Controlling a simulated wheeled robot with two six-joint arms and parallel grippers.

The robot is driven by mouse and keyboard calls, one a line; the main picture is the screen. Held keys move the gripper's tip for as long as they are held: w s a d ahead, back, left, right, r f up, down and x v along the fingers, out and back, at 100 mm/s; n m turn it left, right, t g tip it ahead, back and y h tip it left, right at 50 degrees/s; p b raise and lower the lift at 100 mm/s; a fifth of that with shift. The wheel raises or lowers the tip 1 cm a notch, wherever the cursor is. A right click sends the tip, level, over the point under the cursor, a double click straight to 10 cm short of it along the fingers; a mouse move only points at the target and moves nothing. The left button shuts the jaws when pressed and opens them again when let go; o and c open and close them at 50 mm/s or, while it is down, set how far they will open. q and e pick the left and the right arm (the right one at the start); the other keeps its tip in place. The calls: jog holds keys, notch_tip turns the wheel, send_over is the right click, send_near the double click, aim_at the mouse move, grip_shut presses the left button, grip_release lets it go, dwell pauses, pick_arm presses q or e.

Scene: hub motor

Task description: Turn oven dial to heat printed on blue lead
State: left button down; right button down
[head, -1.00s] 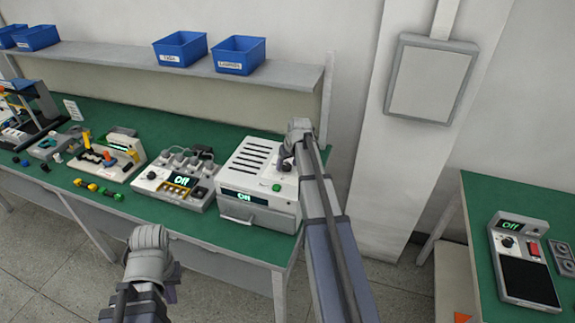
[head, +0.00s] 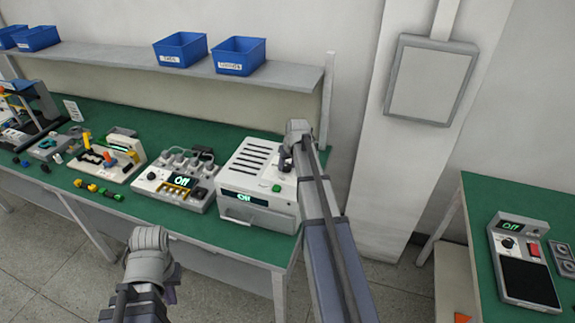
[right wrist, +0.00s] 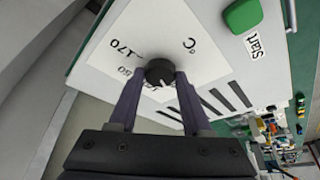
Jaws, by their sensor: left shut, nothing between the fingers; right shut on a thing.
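The oven is a white box (head: 262,169) with dark slots on its top and a front display that reads "Off" (head: 245,198). Its black dial (right wrist: 159,72) shows in the right wrist view on a white plate marked "°C", "170" and a partly hidden number. My right gripper (right wrist: 160,78) is shut on the dial, one finger on each side. In the head view its tips are hidden behind my arm at the oven's top right. My left gripper (head: 170,292) is low in front of the bench, away from everything. I cannot make out a blue lead or its print.
A green Start button (right wrist: 242,15) sits beside the dial plate. Left of the oven stands a grey device (head: 178,180) with an "Off" display. Blue bins (head: 238,56) stand on the shelf above. A scale-like device (head: 525,262) is on the right bench.

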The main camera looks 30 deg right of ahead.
aim_at(282, 177)
jog(key=m, duration=0.2)
jog(key=m+h, duration=0.1)
jog(key=m, duration=0.1)
jog(key=shift+w+a+h, duration=0.1)
jog(key=shift+a+h, duration=0.1)
jog(key=shift+h, duration=0.1)
jog(key=shift+w+a+m+g+h, duration=0.1)
jog(key=shift+m+g+h, duration=0.3)
jog(key=shift+m, duration=0.8)
jog(key=shift+m+g+h, duration=0.3)
jog(key=shift+m+g, duration=0.2)
jog(key=shift+m, duration=0.7)
jog(key=shift+c, duration=1.7)
grip_release()
jog(key=shift+r, duration=0.15)
jog(key=p+v, duration=0.7)
jog(key=shift+a+r, duration=0.2)
